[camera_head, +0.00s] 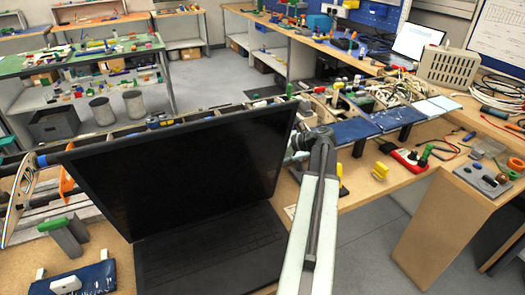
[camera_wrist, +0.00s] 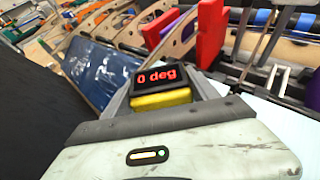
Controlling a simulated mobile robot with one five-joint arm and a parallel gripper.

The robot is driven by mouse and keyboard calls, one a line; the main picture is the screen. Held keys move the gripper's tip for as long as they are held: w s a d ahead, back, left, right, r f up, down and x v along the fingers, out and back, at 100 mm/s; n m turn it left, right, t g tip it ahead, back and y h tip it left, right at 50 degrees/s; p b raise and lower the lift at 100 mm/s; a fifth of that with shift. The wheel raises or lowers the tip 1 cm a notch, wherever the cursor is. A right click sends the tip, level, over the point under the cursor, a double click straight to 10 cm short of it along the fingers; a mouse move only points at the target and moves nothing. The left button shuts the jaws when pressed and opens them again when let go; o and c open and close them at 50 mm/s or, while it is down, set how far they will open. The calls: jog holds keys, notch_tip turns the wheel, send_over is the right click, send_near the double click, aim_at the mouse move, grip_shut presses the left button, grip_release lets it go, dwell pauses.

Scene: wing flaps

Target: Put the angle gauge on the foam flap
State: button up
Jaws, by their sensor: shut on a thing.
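The angle gauge (camera_wrist: 158,80) is between the jaws of my gripper (camera_wrist: 165,88) in the wrist view. It has a yellow body and a dark display reading "0 deg" in red. In the head view my arm reaches up to the wing's rear edge; the jaws and gauge cannot be made out there. Blue flap panels (camera_head: 397,117) lie along the wing, with a paler panel (camera_head: 437,106) at the far right. The wrist view shows a blue panel (camera_wrist: 98,72) left of the gauge and a pale surface (camera_wrist: 285,130) to the right. I cannot tell which is foam.
A large open laptop (camera_head: 190,170) stands in the foreground, left of my arm. A red tool (camera_head: 408,159) and a yellow block (camera_head: 380,171) lie on the bench near the flaps. In the wrist view, red blocks (camera_wrist: 208,32) and wooden ribs (camera_wrist: 130,38) stand beyond the gauge.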

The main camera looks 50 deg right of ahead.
jog(key=shift+f, duration=0.2)
jog(key=o, duration=1.5)
jog(key=shift+r, duration=0.1)
jog(key=shift+c, duration=0.2)
jog(key=shift+r, duration=0.1)
jog(key=shift+s+d+r+p, duration=0.1)
jog(key=shift+s+r+p, duration=0.15)
jog(key=shift+p, duration=0.05)
jog(key=p+v, duration=0.4)
jog(key=v, duration=0.7)
jog(key=shift+s, duration=0.2)
jog(key=shift+r, duration=0.1)
